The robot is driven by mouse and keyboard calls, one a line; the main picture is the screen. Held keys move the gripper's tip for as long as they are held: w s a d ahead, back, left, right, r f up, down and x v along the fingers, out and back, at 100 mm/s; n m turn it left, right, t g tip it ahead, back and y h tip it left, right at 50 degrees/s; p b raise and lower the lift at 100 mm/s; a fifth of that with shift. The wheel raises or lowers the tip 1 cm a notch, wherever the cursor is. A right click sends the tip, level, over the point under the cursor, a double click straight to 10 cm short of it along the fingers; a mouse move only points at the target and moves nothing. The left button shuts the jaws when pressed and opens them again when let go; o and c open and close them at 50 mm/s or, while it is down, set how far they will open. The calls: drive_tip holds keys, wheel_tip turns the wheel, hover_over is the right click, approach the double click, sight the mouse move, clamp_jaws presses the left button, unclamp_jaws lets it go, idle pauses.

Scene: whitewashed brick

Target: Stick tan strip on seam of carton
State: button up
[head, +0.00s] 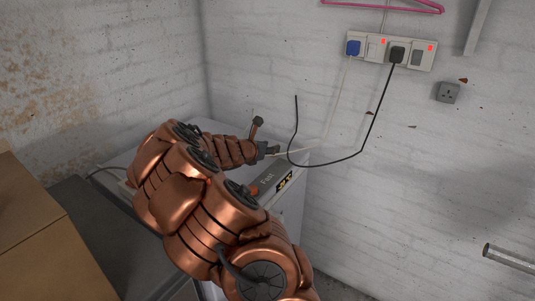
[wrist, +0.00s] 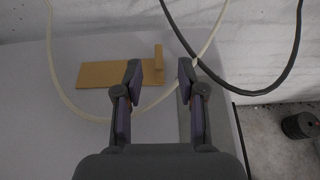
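A flat tan strip (wrist: 112,74) lies on a pale surface in the wrist view. A short tan piece (wrist: 158,58) stands up at its right end; I cannot tell if the two are joined. My gripper (wrist: 159,72) is open, and the upright piece shows beyond the gap between its fingertips. Nothing is held. In the head view my gripper (head: 267,150) is over the white-topped unit by the wall, and the strip cannot be made out.
A white cable (wrist: 75,106) loops over the pale surface near my fingers. A black cable (wrist: 237,89) hangs beyond them from the wall socket strip (head: 375,50). The unit's edge (wrist: 240,130) drops to the floor on the right. A dark grey surface (head: 95,215) lies beside the carton.

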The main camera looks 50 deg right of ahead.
drive_tip(key=shift+x, duration=3.95)
drive_tip(key=shift+w+a+f, duration=0.1)
drive_tip(key=shift+w+f, duration=0.05)
drive_tip(key=shift+c, duration=0.3)
clamp_jaws()
